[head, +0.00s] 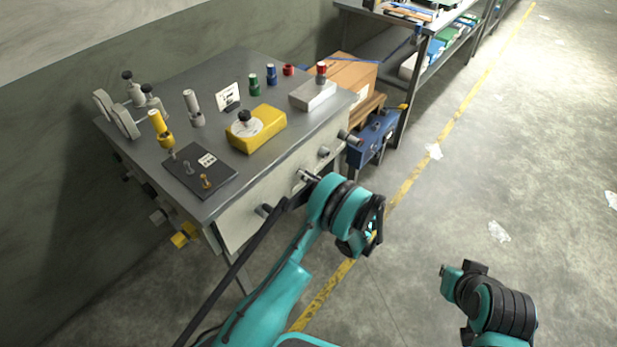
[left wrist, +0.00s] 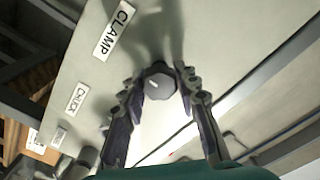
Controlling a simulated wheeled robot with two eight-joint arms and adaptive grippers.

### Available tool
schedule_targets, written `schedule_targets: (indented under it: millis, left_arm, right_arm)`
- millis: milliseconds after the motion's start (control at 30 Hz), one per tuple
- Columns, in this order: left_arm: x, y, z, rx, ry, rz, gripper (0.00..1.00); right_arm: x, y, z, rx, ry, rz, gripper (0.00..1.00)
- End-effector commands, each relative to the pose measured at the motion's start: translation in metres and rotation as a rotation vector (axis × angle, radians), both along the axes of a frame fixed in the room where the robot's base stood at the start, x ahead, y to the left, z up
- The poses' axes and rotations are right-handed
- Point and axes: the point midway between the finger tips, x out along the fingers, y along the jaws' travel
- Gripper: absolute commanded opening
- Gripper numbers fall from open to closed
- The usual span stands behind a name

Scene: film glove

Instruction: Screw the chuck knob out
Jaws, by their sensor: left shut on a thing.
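A dark knob (left wrist: 160,80) with a white mark on its face stands on the pale panel, between the fingers of my left gripper (left wrist: 160,86). The fingers are shut on it from both sides. The label nearest this knob reads CLAMP (left wrist: 113,30). The CHUCK label (left wrist: 77,98) is lower left, with a grey knob (left wrist: 85,158) near it. In the head view my left gripper (head: 309,179) is at the bench's front panel, mostly hidden by my wrist. My right arm shows at the lower right, but its fingers cannot be made out.
The bench top (head: 245,80) carries a yellow block (head: 262,128), a dark plate (head: 215,180) and several coloured posts. More knobs stick out of the front panel, including one (head: 265,210) left of my gripper. A blue box (head: 368,145) stands beyond the bench. The floor at right is mostly clear.

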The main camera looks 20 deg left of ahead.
Motion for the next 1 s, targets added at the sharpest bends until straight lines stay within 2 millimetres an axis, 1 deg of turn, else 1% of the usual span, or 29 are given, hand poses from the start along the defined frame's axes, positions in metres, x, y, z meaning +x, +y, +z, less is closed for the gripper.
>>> schedule_targets:
  millis: [1000]
  left_arm:
    - [-0.0012, 0.0026, 0.001, -0.327, -0.906, 0.0, 0.02]
  right_arm:
    - [0.0, 0.0, 0.0001, 0.0, 0.0, 0.0, 0.0]
